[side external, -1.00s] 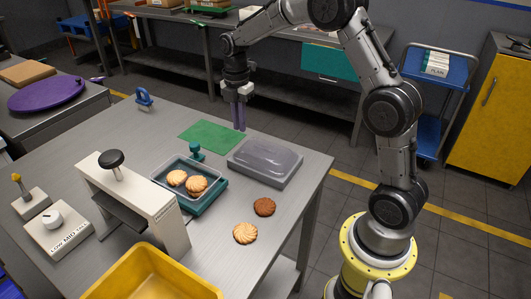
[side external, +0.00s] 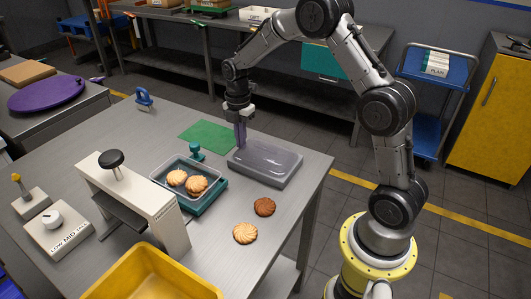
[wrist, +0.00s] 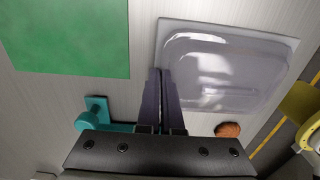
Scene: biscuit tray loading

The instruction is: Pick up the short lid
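The lid is a translucent grey, shallow rectangular cover (side external: 264,162) lying flat near the far right edge of the steel table. It is the only lid I can make out. In the wrist view the lid (wrist: 225,72) fills the upper right, with a flat rim around a raised middle. My gripper (side external: 241,147) points down at the lid's far left corner. Its two purple fingers (wrist: 161,72) show a narrow gap between them, and their tips overlap the lid's left rim in the picture. I cannot tell whether they touch it.
A green mat (side external: 206,135) lies left of the gripper. A clear tray with biscuits (side external: 169,166) sits in a teal holder (side external: 212,194) with a teal knob (side external: 196,150). Two loose biscuits (side external: 245,233) lie in front of the lid. A white press (side external: 160,218) stands left.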

